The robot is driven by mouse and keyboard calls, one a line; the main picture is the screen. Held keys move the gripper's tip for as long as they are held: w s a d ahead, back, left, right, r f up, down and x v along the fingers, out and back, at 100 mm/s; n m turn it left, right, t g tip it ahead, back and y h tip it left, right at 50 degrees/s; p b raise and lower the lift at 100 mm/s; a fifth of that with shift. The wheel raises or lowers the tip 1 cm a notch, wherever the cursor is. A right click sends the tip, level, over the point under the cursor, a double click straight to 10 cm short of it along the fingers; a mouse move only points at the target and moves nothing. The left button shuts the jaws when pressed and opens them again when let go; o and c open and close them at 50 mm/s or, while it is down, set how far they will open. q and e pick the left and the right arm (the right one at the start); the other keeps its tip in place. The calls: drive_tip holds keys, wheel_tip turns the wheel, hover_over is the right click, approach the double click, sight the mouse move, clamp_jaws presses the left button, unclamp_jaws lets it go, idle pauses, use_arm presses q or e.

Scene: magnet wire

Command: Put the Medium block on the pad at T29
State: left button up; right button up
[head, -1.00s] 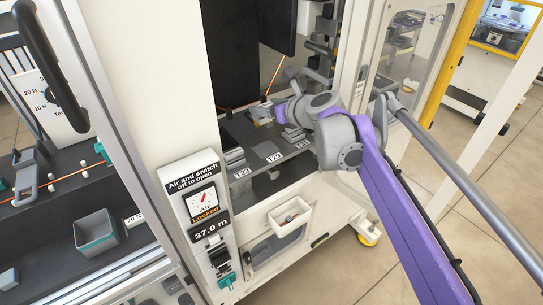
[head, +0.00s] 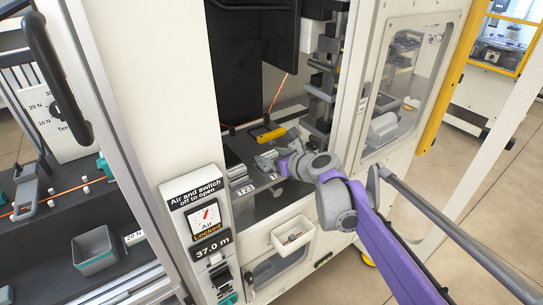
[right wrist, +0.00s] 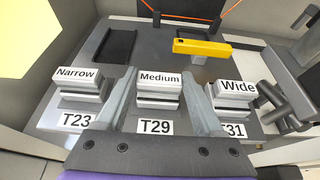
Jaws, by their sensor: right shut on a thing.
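The Medium block (right wrist: 160,79), a grey stepped block with a white "Medium" label, is between the two fingers of my right gripper (right wrist: 161,92). The gripper is shut on it. In the right wrist view the block is right behind the T29 label (right wrist: 155,126), over the T29 place. The pad itself is hidden below it, and I cannot tell whether the block touches it. In the head view my right gripper (head: 270,161) is inside the machine, low over the front deck. My left gripper is not in view.
The Narrow block (right wrist: 80,84) stands left at T23, the Wide block (right wrist: 236,95) right at T31, both close to my fingers. A yellow bar (right wrist: 202,47) and copper wire (right wrist: 232,12) lie behind. A dark square recess (right wrist: 113,47) is at the back left.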

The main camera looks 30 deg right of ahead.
drive_tip(key=shift+f, duration=0.1)
drive_tip(key=o, duration=1.6)
drive_tip(key=shift+c, duration=0.2)
